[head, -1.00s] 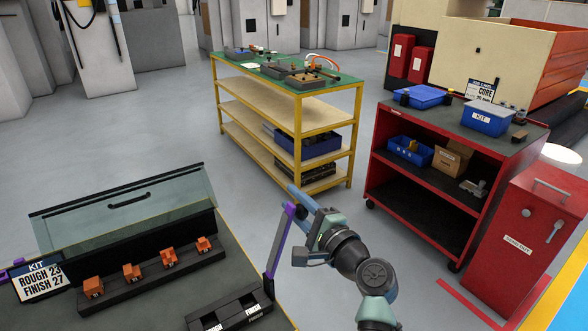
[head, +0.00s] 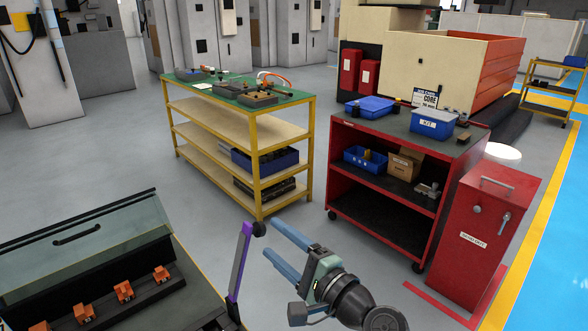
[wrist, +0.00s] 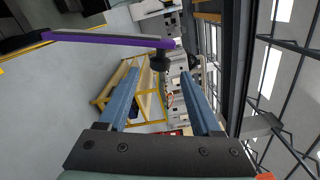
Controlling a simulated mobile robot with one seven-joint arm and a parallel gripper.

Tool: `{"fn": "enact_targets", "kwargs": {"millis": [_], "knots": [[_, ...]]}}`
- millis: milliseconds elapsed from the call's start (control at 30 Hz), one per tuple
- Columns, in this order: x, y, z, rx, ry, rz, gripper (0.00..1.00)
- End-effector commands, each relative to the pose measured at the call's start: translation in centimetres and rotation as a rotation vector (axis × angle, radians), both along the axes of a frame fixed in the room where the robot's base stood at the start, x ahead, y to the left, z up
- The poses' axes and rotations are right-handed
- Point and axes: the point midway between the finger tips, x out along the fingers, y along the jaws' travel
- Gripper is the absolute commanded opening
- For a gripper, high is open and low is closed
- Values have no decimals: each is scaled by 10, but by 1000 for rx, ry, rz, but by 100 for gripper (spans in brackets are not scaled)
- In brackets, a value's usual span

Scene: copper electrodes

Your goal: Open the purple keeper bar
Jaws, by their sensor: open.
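The purple keeper bar (head: 240,268) stands steeply upright at the right edge of the dark bench in the head view. A black knob (head: 259,229) sits at its top end. In the wrist view the bar (wrist: 110,39) runs across the upper left, its knob (wrist: 160,62) hanging just beyond and between the fingertips. My gripper (head: 272,236) is open, with two blue fingers pointing at the knob from the right. The fingers also show in the wrist view (wrist: 162,76). They hold nothing; I cannot tell whether they touch the knob.
Orange electrodes (head: 124,291) sit in a dark rack on the bench, before a tilted glass cover (head: 80,245). A yellow shelf table (head: 240,127) and a red cart (head: 400,145) stand behind. A red cabinet (head: 490,235) is at right. Grey floor lies between.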

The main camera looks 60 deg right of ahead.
Motion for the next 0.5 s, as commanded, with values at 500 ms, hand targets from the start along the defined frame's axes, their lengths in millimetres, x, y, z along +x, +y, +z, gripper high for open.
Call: {"fn": "enact_targets", "kwargs": {"millis": [500], "knots": [[-44,13,0,1,-1,1,66]]}}
